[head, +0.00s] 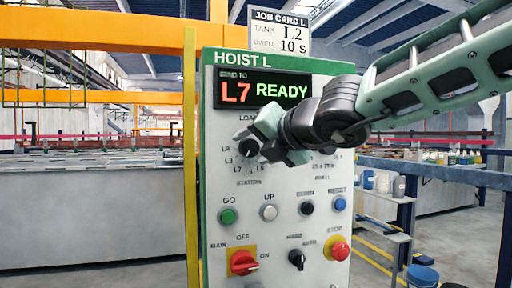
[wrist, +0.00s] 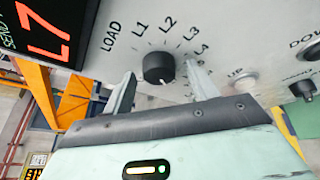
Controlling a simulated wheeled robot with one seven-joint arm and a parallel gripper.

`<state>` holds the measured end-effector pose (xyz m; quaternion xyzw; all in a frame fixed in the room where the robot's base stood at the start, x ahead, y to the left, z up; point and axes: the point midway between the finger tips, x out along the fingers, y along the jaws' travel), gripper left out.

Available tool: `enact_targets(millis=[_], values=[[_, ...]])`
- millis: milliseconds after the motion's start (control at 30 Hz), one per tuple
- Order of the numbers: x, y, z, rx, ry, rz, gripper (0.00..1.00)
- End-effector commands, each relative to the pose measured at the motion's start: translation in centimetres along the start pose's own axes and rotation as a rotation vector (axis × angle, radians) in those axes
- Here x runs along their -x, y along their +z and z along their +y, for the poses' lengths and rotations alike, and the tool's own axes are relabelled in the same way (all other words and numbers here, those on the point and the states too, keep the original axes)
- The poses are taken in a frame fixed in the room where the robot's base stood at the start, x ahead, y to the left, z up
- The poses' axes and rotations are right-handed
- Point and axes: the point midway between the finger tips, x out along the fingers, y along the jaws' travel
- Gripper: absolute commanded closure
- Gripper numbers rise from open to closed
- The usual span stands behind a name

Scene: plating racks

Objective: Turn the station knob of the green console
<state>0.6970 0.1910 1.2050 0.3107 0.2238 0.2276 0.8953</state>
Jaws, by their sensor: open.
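The green-edged console (head: 207,190), headed HOIST L, stands upright in front of me. Its lit display (head: 263,91) reads L7 and READY. The black station knob (head: 247,149) shows partly behind my fingers in the head view; it shows whole in the wrist view (wrist: 158,67). A pale mark on its lower edge points away from LOAD, L1 and L2. My gripper (head: 263,138) is open at the console face, its fingers (wrist: 159,74) on either side of the knob. I cannot tell whether they touch it.
A job card (head: 279,33) on top reads tank L2, dwell 10 s. Below the knob are GO (head: 228,216) and UP (head: 268,212) buttons, a red main switch (head: 243,262) and a red STOP button (head: 340,251). A yellow post (head: 191,150) stands left of the console.

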Motion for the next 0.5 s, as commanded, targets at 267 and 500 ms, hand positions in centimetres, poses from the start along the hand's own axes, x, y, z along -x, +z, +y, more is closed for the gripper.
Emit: enact_targets(millis=[267, 500], values=[[4.1, 0.4, 0.4, 0.003, -0.001, -0.003, 0.42], [9.0, 0.3, 0.3, 0.001, 0.0, -0.001, 0.42]])
